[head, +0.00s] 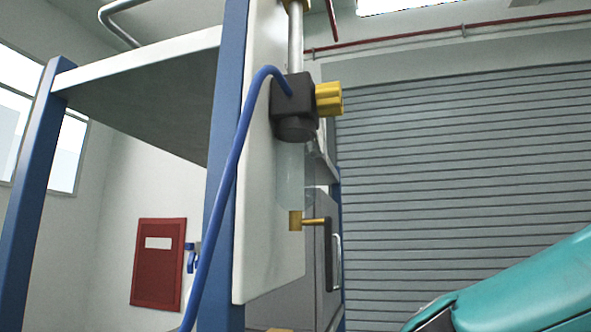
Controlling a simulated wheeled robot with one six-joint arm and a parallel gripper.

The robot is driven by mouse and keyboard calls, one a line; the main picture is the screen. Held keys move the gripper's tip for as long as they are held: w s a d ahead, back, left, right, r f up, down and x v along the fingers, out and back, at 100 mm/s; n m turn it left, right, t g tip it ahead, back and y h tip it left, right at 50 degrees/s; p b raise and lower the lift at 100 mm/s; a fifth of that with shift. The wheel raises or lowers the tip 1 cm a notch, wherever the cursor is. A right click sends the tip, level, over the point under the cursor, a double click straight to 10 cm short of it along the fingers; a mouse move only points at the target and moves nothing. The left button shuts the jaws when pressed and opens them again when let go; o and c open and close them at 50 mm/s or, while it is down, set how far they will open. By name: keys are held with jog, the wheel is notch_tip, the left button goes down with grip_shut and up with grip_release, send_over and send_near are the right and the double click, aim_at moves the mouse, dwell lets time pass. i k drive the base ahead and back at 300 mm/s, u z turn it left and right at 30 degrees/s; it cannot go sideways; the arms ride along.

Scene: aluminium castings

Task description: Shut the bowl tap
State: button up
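The bowl tap (295,221) is a small brass fitting below the clear bowl (290,178). A brass stem runs right from it to a black lever (328,258), which hangs straight down. The bowl sits under a black unit (293,100) with a yellow knob (329,99) on its right side. The unit is mounted on a white panel (262,230). My gripper is not in view. Only a teal part of my arm shows at the lower right, apart from the tap.
A blue hose (228,170) loops from the black unit down past the blue post (222,150). A metal pipe (296,45) enters the unit from above. A grey cabinet (315,265) stands behind the lever. The space right of the lever, before the roller shutter (460,170), looks clear.

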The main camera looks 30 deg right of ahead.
aim_at(327, 222)
jog(key=k, duration=0.5)
jog(key=z, duration=1.55)
jog(key=k, duration=0.5)
jog(key=u, duration=1.25)
